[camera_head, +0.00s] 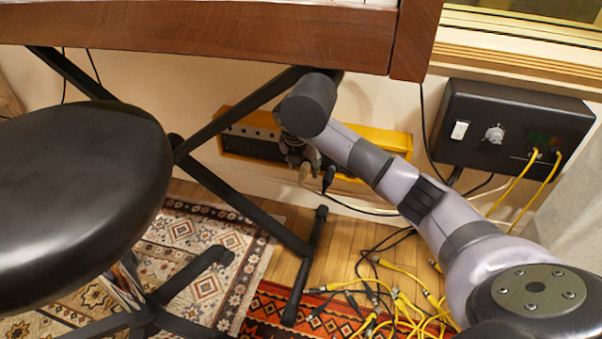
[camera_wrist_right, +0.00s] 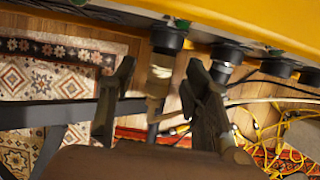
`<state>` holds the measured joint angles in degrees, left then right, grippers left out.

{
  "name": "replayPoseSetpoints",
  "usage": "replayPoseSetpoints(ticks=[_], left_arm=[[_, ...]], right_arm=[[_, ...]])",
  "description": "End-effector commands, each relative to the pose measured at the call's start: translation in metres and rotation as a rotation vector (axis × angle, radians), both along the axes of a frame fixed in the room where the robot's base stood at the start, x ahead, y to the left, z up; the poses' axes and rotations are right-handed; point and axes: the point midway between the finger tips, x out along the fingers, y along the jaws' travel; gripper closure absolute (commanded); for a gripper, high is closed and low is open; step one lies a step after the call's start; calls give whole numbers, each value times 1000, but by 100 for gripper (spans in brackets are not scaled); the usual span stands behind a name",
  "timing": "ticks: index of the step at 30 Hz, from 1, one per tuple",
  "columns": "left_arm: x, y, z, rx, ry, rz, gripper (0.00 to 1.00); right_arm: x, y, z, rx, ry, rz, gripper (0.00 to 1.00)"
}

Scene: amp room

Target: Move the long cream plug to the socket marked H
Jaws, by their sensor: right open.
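The long cream plug (camera_wrist_right: 160,78) hangs from a black socket (camera_wrist_right: 167,38) on the underside of the yellow panel (camera_wrist_right: 260,22). Its lower end also shows in the head view (camera_head: 304,173). My right gripper (camera_wrist_right: 160,72) is open, with one finger on each side of the cream plug; I cannot tell whether either finger touches it. In the head view the right gripper (camera_head: 298,150) is at the yellow panel (camera_head: 400,142), partly hidden by my wrist. No letter H is readable in either view. My left gripper is not in view.
A black plug (camera_head: 328,178) sits just right of the cream one, with more sockets (camera_wrist_right: 277,66) beyond. The keyboard (camera_head: 200,35) and its stand (camera_head: 230,115) crowd above and left. A stool (camera_head: 80,190) stands left. Yellow cables (camera_head: 400,305) lie on the floor near a black box (camera_head: 510,130).

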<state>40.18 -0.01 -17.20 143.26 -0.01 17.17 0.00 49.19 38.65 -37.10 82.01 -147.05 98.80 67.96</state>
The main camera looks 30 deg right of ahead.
Motion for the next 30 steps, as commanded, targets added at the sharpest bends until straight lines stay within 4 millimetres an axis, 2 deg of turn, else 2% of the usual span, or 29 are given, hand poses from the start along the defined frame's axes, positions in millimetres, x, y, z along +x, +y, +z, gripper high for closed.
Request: replayPoseSetpoints(ticks=[3,12,30], left_arm=[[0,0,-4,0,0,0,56],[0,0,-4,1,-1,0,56],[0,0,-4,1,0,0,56]], right_arm=[[1,-2,-6,0,0,-1,56],[2,-2,-6,0,0,-1,57],[1,-2,-6,0,0,-1,97]])
